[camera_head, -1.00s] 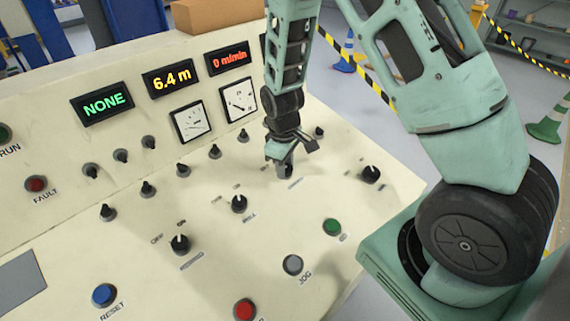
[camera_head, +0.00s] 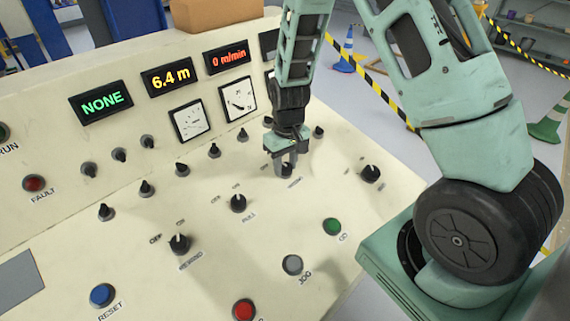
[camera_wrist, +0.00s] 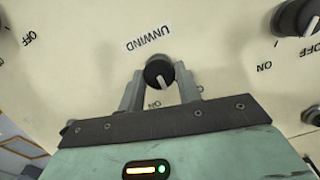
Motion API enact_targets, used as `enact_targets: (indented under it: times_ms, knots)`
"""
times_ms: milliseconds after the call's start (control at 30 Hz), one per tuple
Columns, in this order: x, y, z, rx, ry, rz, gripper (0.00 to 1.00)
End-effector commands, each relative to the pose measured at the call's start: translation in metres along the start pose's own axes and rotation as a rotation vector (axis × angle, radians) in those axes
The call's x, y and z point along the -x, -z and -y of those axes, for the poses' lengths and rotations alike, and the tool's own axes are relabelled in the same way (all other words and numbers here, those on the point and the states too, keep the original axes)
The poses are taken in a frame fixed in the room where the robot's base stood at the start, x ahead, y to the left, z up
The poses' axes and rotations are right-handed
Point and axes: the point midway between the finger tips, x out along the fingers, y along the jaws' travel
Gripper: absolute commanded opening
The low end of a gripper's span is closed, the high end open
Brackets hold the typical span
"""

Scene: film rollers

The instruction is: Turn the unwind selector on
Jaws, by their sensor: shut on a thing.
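The unwind selector is a round black knob (camera_wrist: 157,70) with a white pointer line, between my fingers in the wrist view. The UNWIND label (camera_wrist: 147,39) is upside down above it. An ON label (camera_wrist: 153,104) shows below the knob, and the pointer points down, slightly right of that label. My gripper (camera_wrist: 159,82) is shut on the knob, one finger on each side. In the head view my gripper (camera_head: 286,167) reaches down to the panel and mostly hides the knob.
The pull selector (camera_head: 239,203) and rewind selector (camera_head: 179,244) lie to the left, another black selector (camera_head: 371,174) to the right. Green GO (camera_head: 331,227) and grey JOG (camera_head: 292,265) buttons are nearer the front. Small knobs and dials line the panel behind.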

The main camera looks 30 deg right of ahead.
Motion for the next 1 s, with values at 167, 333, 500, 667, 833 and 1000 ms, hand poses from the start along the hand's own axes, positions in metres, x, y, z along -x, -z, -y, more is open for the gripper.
enact_targets:
  times_ms: [167,333,500,667,833,1000]
  knots:
    - [0.0000,0.0009,-0.0020,-0.166,0.037,-0.003,0.11]
    - [0.0000,0.0007,-0.0030,-0.305,0.069,-0.004,0.11]
    - [0.0000,0.0004,-0.0034,-0.418,0.095,-0.004,0.11]
    - [0.0001,0.0002,-0.0042,-0.496,0.111,-0.004,0.11]
    - [0.0004,0.0003,-0.0042,-0.543,0.122,-0.004,0.11]
    - [0.0007,0.0004,-0.0043,-0.565,0.127,-0.005,0.11]
